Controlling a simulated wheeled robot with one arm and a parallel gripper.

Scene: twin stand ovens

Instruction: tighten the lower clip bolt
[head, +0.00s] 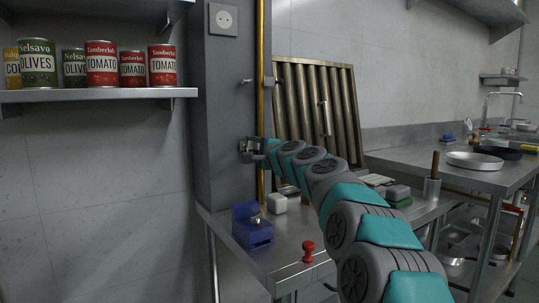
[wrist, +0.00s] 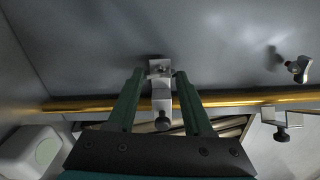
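The lower clip (wrist: 161,98) is a pale metal bracket across the yellow pipe (wrist: 235,98), with a dark knob on one end. Its bolt (wrist: 159,70) is at the other end, against the grey column (head: 226,130), small and partly unclear. My gripper (wrist: 159,74) is open, its two green fingers on either side of the clip and bolt, with gaps showing. In the head view my gripper (head: 250,149) is at the column beside the pipe, and the lower clip is mostly hidden there. The upper clip (wrist: 268,115) and a winged bolt (wrist: 298,68) are to the right in the wrist view.
A metal table (head: 290,250) below holds a blue holder (head: 252,232), a white block (head: 277,204) and a red knob (head: 308,252). A slatted metal panel (head: 318,105) leans behind my arm. A shelf of cans (head: 102,64) is on the left.

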